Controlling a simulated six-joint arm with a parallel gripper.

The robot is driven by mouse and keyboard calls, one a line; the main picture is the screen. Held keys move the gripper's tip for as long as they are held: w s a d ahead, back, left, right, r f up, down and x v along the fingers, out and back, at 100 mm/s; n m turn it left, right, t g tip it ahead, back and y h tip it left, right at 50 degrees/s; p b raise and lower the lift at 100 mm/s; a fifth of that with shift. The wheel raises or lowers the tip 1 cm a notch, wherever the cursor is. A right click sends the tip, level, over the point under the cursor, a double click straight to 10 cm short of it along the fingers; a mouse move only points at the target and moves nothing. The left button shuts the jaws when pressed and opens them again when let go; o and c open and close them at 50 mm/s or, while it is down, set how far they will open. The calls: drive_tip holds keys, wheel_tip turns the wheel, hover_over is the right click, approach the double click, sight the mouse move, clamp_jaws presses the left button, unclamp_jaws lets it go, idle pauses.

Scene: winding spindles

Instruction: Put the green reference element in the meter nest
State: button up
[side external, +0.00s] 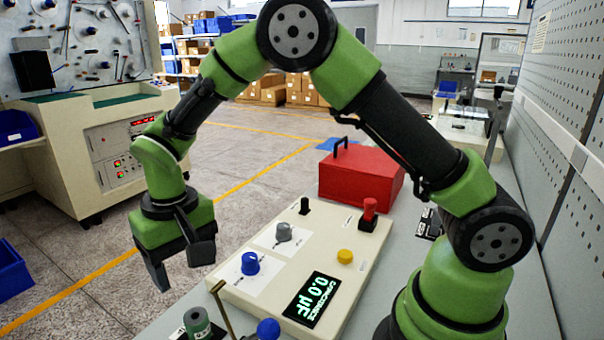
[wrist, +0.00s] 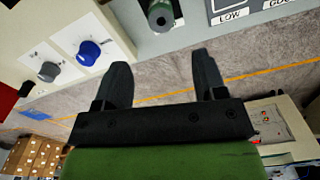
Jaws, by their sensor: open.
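The green reference element (side external: 197,323) is a grey-green cylinder with a dark hole in its top. It stands at the bottom edge of the side external view, cut off below, by the near end of the cream meter panel (side external: 350,285). The element also shows at the top of the wrist view (wrist: 160,16), beyond my fingertips and between their lines. My gripper (side external: 180,265) is open and empty, pointing down, left of the panel and apart from the element; its fingers (wrist: 161,62) show wide apart. The panel display (side external: 311,299) reads 0.0 µF. I cannot make out the meter nest.
The panel carries a blue knob (side external: 250,263), grey knob (side external: 283,232), yellow button (side external: 345,256) and red switch (side external: 369,208). A brass rod (side external: 221,308) and blue ball (side external: 268,328) rise near the element. A red box (side external: 360,180) stands behind. Open floor lies left.

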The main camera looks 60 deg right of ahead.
drive_tip(key=s+d+r+t+y, duration=0.1)
drive_tip(key=s+d+r, duration=0.15)
drive_tip(key=r, duration=0.25)
drive_tip(key=s+d+r+m+t, duration=0.1)
drive_tip(key=s+d+r, duration=0.15)
drive_tip(key=r, duration=0.25)
drive_tip(key=s+d+r+t+y, duration=0.1)
drive_tip(key=s+r, duration=0.2)
drive_tip(key=r, duration=0.2)
drive_tip(key=s+d+r+t, duration=0.2)
drive_tip(key=s+d+t, duration=0.1)
drive_tip(key=s, duration=0.8)
drive_tip(key=shift+s+m+t, duration=0.3)
drive_tip(key=shift+s+t, duration=0.05)
drive_tip(key=shift+t, duration=0.15)
drive_tip(key=shift+r, duration=0.1)
